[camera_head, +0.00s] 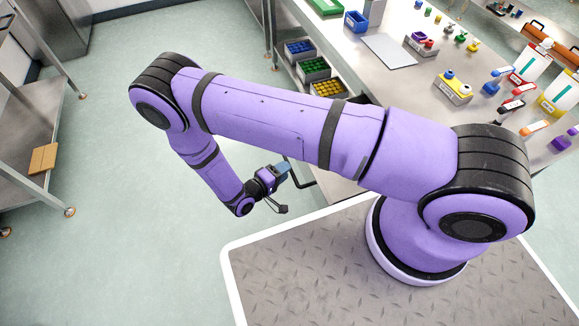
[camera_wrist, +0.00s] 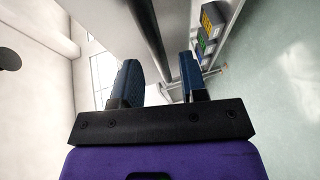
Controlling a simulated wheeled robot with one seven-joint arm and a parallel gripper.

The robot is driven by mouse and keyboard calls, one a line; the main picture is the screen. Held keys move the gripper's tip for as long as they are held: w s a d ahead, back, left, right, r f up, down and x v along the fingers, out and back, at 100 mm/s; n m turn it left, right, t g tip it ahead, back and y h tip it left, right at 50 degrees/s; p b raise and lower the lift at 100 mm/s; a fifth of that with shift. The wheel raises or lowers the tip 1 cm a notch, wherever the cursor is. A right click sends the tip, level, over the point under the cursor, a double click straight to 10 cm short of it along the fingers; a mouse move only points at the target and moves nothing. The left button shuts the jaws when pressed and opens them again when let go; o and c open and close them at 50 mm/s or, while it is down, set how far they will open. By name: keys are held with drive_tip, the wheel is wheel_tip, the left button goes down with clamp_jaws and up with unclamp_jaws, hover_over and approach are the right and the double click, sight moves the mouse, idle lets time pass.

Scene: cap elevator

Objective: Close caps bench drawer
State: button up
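My gripper (camera_head: 283,169) hangs low beside the steel bench, below my bent arm. Its two blue fingers are apart in the wrist view (camera_wrist: 159,68). A dark bar (camera_wrist: 151,35), which looks like the drawer handle, runs between the fingers in that view. I cannot tell whether it touches them. In the head view a thin black handle-like bar (camera_head: 304,176) shows just right of the fingers. My arm hides most of the bench front, so how far the drawer stands out cannot be seen.
The steel bench (camera_head: 348,28) has a lower shelf with bins of blue, green and yellow caps (camera_head: 328,88). Bottles, boxes and small caps stand on top. A metal rack (camera_head: 38,95) stands at the left. The floor (camera_head: 130,225) between is clear.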

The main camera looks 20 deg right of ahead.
drive_tip(key=shift+x, duration=1.65)
clamp_jaws()
